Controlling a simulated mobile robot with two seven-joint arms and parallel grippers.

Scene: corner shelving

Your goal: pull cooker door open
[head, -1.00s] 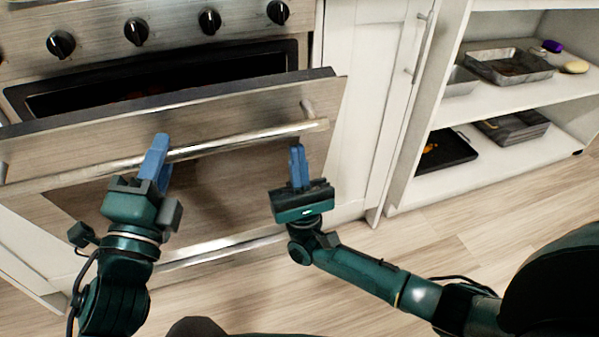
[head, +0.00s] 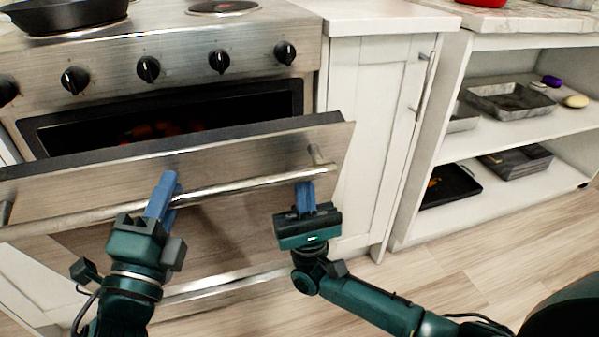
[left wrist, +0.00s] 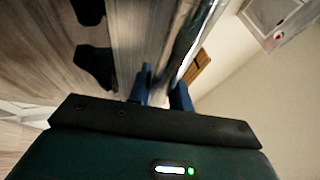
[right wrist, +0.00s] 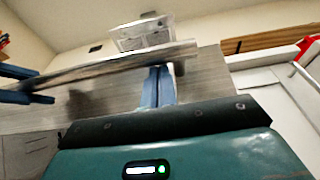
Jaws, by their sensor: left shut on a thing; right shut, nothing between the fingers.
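The cooker door (head: 240,148) is a steel panel, tilted partly open with its top edge leaning out. A dark gap above it shows the oven inside (head: 200,115). A long steel bar handle (head: 235,186) runs across the door. My left gripper (head: 162,195) is shut on the handle, left of its middle; the left wrist view shows the bar (left wrist: 182,55) between the blue fingers. My right gripper (head: 305,197) is shut and empty, just below the handle's right end. In the right wrist view its blue fingers (right wrist: 158,88) are together near the bar (right wrist: 110,70).
Black knobs (head: 148,68) line the cooker front. A black pan (head: 65,14) sits on the hob. A white cabinet (head: 372,130) stands right of the cooker. Further right, open shelves (head: 500,210) hold metal trays (head: 510,102). Wooden floor (head: 460,270) is clear at the right.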

